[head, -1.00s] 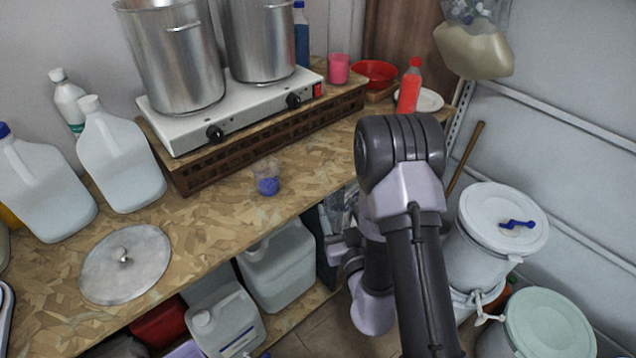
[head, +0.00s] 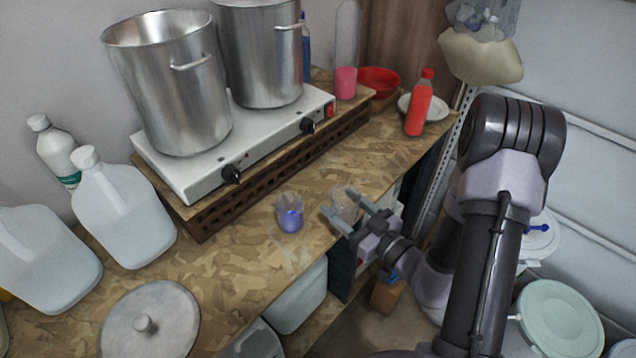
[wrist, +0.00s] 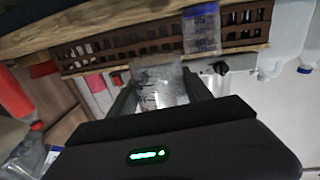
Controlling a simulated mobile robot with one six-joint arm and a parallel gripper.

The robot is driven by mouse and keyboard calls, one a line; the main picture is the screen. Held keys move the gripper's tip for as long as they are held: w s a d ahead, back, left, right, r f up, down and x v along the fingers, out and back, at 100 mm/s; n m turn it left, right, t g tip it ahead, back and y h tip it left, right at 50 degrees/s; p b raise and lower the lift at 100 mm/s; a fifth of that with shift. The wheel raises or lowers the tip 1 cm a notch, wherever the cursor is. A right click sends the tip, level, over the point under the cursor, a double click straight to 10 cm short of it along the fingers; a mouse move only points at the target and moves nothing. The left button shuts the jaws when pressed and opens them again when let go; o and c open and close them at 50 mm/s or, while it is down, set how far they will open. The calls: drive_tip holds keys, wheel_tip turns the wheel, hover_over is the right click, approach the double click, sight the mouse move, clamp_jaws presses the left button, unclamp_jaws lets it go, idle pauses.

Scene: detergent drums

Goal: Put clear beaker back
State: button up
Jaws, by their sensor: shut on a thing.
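A clear beaker (wrist: 158,84) is between the fingers of my gripper (head: 344,206), which is shut on it. In the head view the clear beaker (head: 343,203) shows at the counter's front edge, partly hidden by the fingers. I cannot tell whether its base touches the counter. A second clear beaker with blue contents (head: 290,212) stands upright on the counter (head: 255,265), left of my gripper and apart from it. It also shows in the wrist view (wrist: 201,32), where the scene is upside down.
A hotplate (head: 230,142) with two steel pots stands on a raised shelf behind. White jugs (head: 120,215) and a steel lid (head: 150,325) are at left. A red bottle (head: 419,103), a red bowl (head: 378,80) and a pink-filled vessel (head: 345,80) are at the back right.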

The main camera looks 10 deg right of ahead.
drive_tip(key=w, duration=0.4)
drive_tip(key=w+a+f+b, duration=0.1)
drive_tip(key=w, duration=0.2)
drive_tip(key=w+b, duration=0.1)
drive_tip(key=w, duration=0.3)
drive_tip(key=shift+w+a+f, duration=0.15)
drive_tip(key=shift+w+a, duration=0.05)
drive_tip(key=shift+w, duration=0.1)
drive_tip(key=f+b, duration=0.1)
drive_tip(key=f, duration=0.1)
drive_tip(key=f+b, duration=0.1)
drive_tip(key=shift+w+f+b, duration=0.2)
drive_tip(key=shift+f+b, duration=0.15)
drive_tip(key=shift+f, duration=0.05)
drive_tip(key=shift+r, duration=0.25)
drive_tip(key=o, duration=1.4)
drive_tip(key=shift+f, duration=0.15)
drive_tip(key=shift+o, duration=0.2)
